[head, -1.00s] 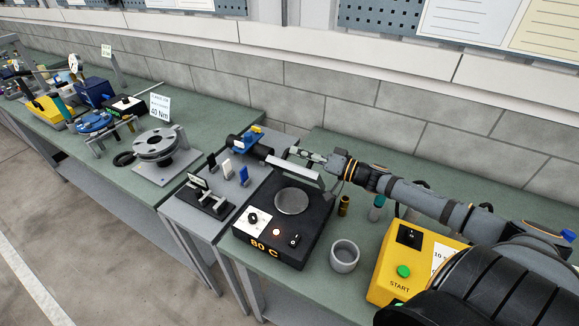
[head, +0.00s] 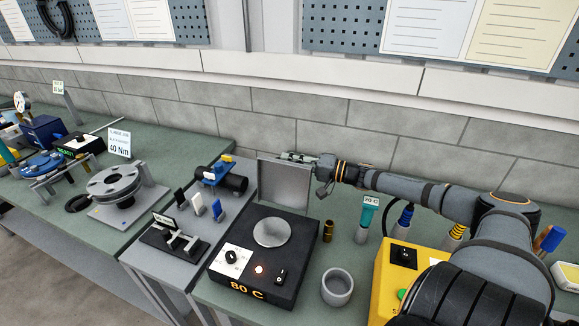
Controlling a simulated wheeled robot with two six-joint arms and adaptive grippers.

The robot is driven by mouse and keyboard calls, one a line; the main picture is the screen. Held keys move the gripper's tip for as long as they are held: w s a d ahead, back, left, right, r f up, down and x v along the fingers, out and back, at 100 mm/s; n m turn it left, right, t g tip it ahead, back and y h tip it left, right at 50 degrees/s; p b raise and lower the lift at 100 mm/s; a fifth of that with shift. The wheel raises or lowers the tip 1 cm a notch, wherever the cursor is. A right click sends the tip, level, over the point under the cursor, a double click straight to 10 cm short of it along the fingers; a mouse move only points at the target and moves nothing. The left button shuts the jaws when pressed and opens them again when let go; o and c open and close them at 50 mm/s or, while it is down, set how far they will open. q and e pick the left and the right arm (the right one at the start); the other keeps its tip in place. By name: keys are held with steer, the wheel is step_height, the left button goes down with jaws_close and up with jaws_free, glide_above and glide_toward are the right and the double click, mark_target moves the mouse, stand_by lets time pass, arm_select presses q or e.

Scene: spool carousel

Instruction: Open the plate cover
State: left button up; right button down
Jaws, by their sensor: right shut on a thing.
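The hot plate (head: 262,262) is a black box with a round grey heating disc (head: 272,232), a knob, a lit orange lamp, a switch and an "80 C" label. Its grey plate cover (head: 284,184) stands raised, about upright, at the plate's back edge, and the disc is uncovered. My right gripper (head: 300,158) is at the cover's top edge, shut on it; the exact contact is small in the view. My left gripper is not in view.
A grey cup (head: 337,287) and a small brass cylinder (head: 328,231) stand right of the plate. A yellow START box (head: 395,270) is under my right arm. A grey stand with coloured clips (head: 197,205) and a spool carousel (head: 113,182) are to the left.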

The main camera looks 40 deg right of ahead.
steer(key=shift+w+d+f, duration=0.1)
steer(key=shift+d+f, duration=0.15)
steer(key=shift+f, duration=0.1)
steer(key=c, duration=1.3)
jaws_free()
steer(key=shift+w, duration=0.1)
steer(key=shift+c, duration=0.2)
